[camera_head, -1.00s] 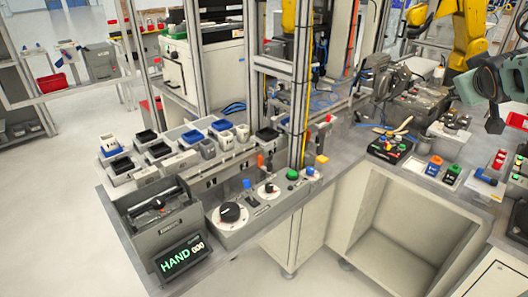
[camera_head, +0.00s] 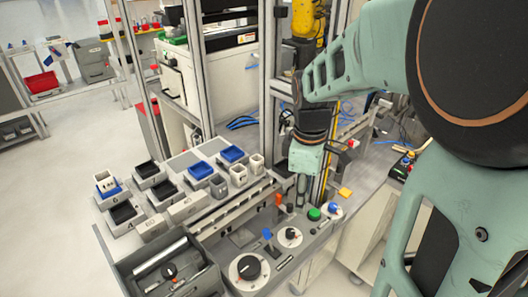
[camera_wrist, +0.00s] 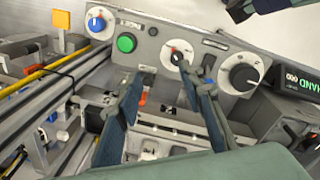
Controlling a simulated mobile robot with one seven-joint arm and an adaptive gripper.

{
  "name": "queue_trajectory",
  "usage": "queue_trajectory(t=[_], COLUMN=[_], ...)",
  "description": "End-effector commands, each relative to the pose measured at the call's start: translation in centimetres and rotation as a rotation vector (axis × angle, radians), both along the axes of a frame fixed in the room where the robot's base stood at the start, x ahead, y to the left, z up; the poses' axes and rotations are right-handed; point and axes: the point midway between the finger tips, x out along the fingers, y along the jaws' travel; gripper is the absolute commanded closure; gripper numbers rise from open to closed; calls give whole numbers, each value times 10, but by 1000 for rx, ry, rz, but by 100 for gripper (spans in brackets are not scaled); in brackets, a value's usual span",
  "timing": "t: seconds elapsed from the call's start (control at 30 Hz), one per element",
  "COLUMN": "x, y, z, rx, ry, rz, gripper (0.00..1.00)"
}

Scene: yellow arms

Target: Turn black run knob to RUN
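The control panel carries two black knobs on white dials: a large one (camera_head: 248,267), also in the wrist view (camera_wrist: 243,77), and a smaller one (camera_head: 290,233), also in the wrist view (camera_wrist: 177,58). I cannot read the labels to tell which is the run knob. My gripper (camera_head: 301,192) hangs above the back of the panel, pointing down. In the wrist view its two fingers (camera_wrist: 167,82) are apart with nothing between them, and the small knob shows just beyond the tips. The display at the wrist view's right edge (camera_wrist: 300,82) reads HAND.
A green button (camera_head: 314,214) and a blue knob (camera_head: 333,208) lie right of the small black knob. An orange lever (camera_head: 278,200) and a blue lever (camera_head: 268,235) stand up nearby. A metal upright (camera_head: 270,90) rises behind the panel. Small bins (camera_head: 123,213) stand left.

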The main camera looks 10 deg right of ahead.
Motion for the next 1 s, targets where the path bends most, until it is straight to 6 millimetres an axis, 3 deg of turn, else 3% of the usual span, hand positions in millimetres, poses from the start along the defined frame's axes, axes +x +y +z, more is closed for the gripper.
queue_trajectory(t=[0.1, 0.2, 0.37, 0.7, 1.0], x=[-14, -19, -19, -19, -18], y=[17, 22, 22, 22, 21], z=[-3, -9, -31, -93, -112], rx=[27, 33, 34, 32, 32], ry=[57, 74, 76, 74, 69], rz=[56, 74, 74, 73, 72], gripper=[64, 64, 64, 64, 64])
